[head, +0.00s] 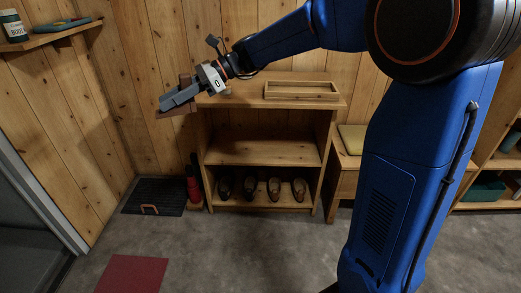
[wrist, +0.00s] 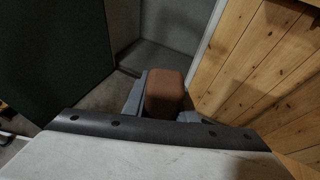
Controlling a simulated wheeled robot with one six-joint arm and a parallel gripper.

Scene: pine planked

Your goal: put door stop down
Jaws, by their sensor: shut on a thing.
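My gripper (head: 180,97) is at the upper left of the head view, in the air left of the wooden shelf unit's top. It is shut on a brown block-like thing, the door stop (head: 185,80), which pokes out above and below the grey fingers. In the wrist view the door stop (wrist: 165,92) shows as a rounded reddish-brown block between the fingers, which hide part of it. It touches no surface that I can see.
A shelf unit (head: 265,152) holds several shoes low down and an empty wooden tray (head: 301,91) on top. A dark mat (head: 135,199), a red object (head: 193,188) and a red mat (head: 132,275) are at floor level. Grey floor (head: 230,245) is clear in front.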

